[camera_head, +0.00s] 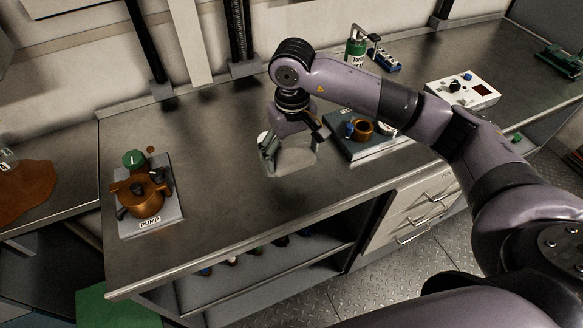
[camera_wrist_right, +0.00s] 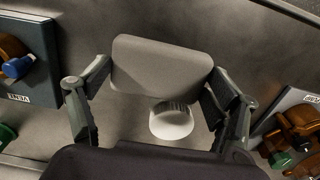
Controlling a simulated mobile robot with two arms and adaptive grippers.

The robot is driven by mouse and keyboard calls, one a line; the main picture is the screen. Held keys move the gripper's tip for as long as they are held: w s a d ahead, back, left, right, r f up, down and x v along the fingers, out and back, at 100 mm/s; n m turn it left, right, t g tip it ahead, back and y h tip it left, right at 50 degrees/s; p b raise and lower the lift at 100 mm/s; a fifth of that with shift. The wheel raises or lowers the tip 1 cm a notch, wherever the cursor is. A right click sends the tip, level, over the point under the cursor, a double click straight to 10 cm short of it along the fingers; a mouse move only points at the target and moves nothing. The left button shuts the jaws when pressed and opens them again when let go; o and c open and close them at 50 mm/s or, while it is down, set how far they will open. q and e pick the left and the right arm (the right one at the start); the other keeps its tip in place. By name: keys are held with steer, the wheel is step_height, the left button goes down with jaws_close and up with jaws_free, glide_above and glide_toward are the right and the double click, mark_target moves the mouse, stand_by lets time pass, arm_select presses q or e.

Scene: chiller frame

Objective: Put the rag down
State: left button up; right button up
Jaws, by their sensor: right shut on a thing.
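The rag (camera_wrist_right: 160,68) is a pale grey, flat, rounded rectangle between the fingers of my right gripper (camera_wrist_right: 160,80) in the wrist view. In the head view the rag (camera_head: 292,163) shows as a pale patch low over the steel bench top. My right gripper (camera_head: 293,146) points down above the bench and is shut on the rag. Whether the rag touches the bench I cannot tell. My left gripper is not in view.
The pump block (camera_head: 150,222) with a copper valve stands at the bench's left end. A dark block (camera_head: 347,148) labelled VENT is close right of my gripper. A white round piece (camera_wrist_right: 171,121) lies near the rag. The bench between pump and gripper is clear.

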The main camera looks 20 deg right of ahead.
mark_target(292, 156)
step_height(292, 156, down, 4)
steer(key=shift+r+p, duration=0.2)
steer(key=shift+p, duration=0.1)
step_height(292, 156, down, 4)
steer(key=shift+r+p, duration=0.1)
steer(key=shift+p, duration=0.5)
steer(key=shift+f, duration=0.3)
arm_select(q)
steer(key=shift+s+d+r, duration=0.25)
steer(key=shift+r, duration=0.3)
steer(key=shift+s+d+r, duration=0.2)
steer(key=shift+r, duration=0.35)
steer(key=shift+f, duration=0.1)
arm_select(e)
steer(key=shift+f+b, duration=0.2)
steer(key=shift+b, duration=0.1)
steer(key=o, duration=1)
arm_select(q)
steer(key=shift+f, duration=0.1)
arm_select(e)
steer(key=shift+r, duration=0.15)
